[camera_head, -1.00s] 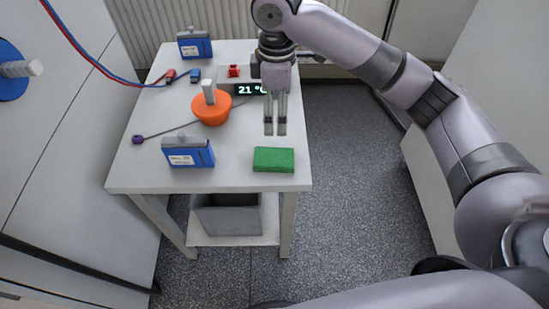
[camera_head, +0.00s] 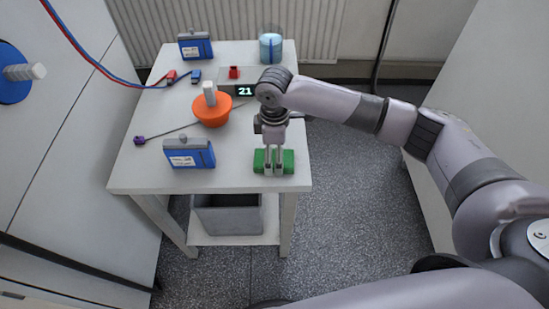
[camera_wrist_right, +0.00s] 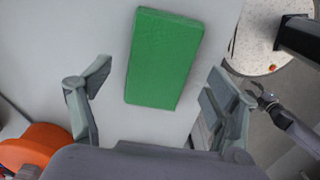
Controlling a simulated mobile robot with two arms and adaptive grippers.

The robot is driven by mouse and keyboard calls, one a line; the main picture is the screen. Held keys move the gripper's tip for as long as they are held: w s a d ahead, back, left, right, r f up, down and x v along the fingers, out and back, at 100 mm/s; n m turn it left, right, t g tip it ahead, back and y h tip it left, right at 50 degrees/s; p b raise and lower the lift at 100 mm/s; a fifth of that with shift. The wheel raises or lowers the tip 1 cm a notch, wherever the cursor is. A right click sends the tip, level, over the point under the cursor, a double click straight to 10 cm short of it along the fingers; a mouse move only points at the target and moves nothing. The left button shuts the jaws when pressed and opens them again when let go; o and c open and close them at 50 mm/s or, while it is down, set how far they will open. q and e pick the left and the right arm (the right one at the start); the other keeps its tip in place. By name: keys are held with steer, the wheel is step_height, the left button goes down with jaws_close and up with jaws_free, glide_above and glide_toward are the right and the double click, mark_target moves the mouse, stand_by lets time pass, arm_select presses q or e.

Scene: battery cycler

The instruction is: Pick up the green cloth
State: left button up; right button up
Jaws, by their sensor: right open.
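The green cloth (camera_head: 288,161) is a flat rectangular block lying near the front right corner of the white table (camera_head: 230,178). My right gripper (camera_head: 273,172) points down over it, with its fingers hiding the cloth's middle in the head view. In the right wrist view the cloth (camera_wrist_right: 164,58) lies ahead of and between the two spread fingers (camera_wrist_right: 157,82). The right gripper is open, and neither finger visibly touches the cloth. At the right of the wrist view, what seems to be my left gripper (camera_wrist_right: 262,98) shows small, its jaws unclear.
A blue box (camera_head: 189,153) stands left of the cloth. An orange bowl (camera_head: 212,109) with a white-topped piece, a display box (camera_head: 243,90), a second blue box (camera_head: 195,45) and a beaker (camera_head: 271,47) stand farther back. A grey bin (camera_head: 228,214) sits below.

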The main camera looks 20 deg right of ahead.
mark_target(274, 158)
steer(key=shift+f, duration=0.8)
steer(key=shift+c, duration=0.2)
steer(key=c, duration=1.2)
steer(key=shift+c, duration=0.2)
steer(key=shift+r, duration=0.1)
step_height(274, 158, up, 20)
steer(key=shift+b, duration=0.35)
